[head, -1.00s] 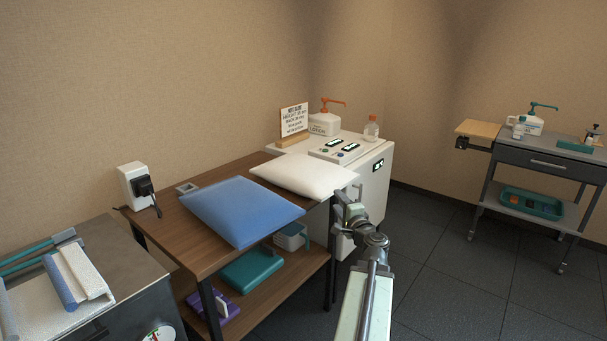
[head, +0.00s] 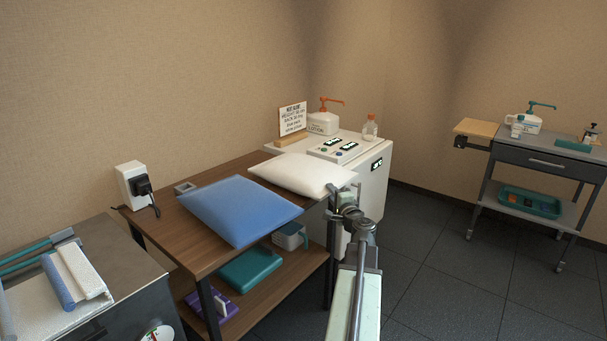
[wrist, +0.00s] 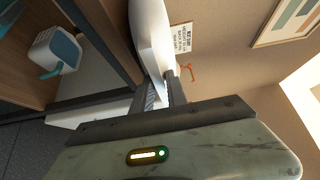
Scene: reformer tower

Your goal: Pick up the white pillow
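The white pillow (head: 300,174) lies flat at the far right end of the wooden table (head: 205,257), its right corner over the table's edge. My gripper (head: 345,190) is at that right corner. In the wrist view the pillow (wrist: 149,40) is seen edge-on, and its near edge reaches in between the two fingers of my gripper (wrist: 162,92). The fingers stand apart, one on each side of the edge. A firm hold on the pillow does not show.
A blue pillow (head: 240,208) lies beside it on the table. A white cabinet (head: 370,190) with a lotion bottle (head: 322,123) and a sign (head: 293,119) stands behind. A teal box (head: 250,268) is on the lower shelf. Floor to the right is clear up to a grey cart (head: 545,160).

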